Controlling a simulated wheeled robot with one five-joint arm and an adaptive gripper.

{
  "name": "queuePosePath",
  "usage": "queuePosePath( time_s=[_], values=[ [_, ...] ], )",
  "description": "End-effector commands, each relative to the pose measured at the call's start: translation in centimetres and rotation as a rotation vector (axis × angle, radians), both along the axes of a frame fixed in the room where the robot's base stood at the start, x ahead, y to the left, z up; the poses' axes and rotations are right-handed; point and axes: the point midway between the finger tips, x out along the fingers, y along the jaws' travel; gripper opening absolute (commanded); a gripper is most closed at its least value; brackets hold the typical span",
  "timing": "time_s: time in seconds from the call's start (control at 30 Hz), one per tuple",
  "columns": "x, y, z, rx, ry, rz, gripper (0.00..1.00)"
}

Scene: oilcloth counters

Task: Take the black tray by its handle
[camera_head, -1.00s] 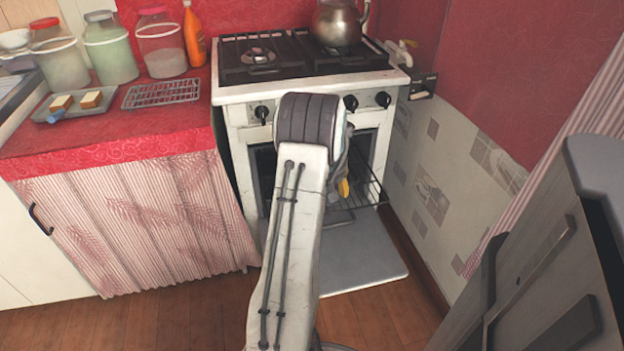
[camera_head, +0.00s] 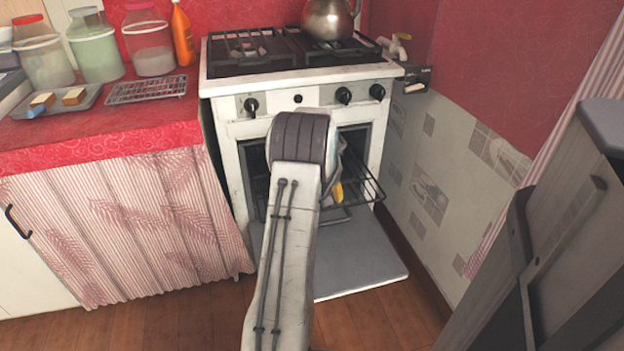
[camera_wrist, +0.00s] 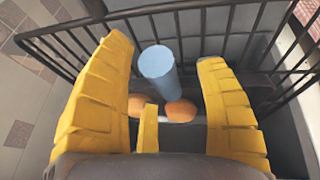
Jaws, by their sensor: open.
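In the head view my arm hides most of the gripper; a yellow finger (camera_head: 337,192) shows at the oven opening.
A wire rack (camera_head: 362,183) juts from the open oven of the white stove (camera_head: 300,105). The lowered oven door (camera_head: 365,270) lies below. A tiled wall (camera_head: 435,180) is close on the right. A kettle (camera_head: 328,20) stands on the stove; jars (camera_head: 97,47) stand left.

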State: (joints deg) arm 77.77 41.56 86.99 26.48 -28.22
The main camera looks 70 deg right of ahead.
Motion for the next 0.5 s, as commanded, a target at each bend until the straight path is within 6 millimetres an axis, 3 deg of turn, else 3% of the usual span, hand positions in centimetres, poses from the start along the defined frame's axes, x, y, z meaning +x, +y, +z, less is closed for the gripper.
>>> queuePosePath(
  time_s=[0.33, 0.5],
  values=[
    [0.0, -0.04, -0.06, 0.0, 0.0, 0.0, 0.66],
    [0.01, -0.03, -0.06, 0.0, 0.0, 0.0, 0.51]
  ],
)
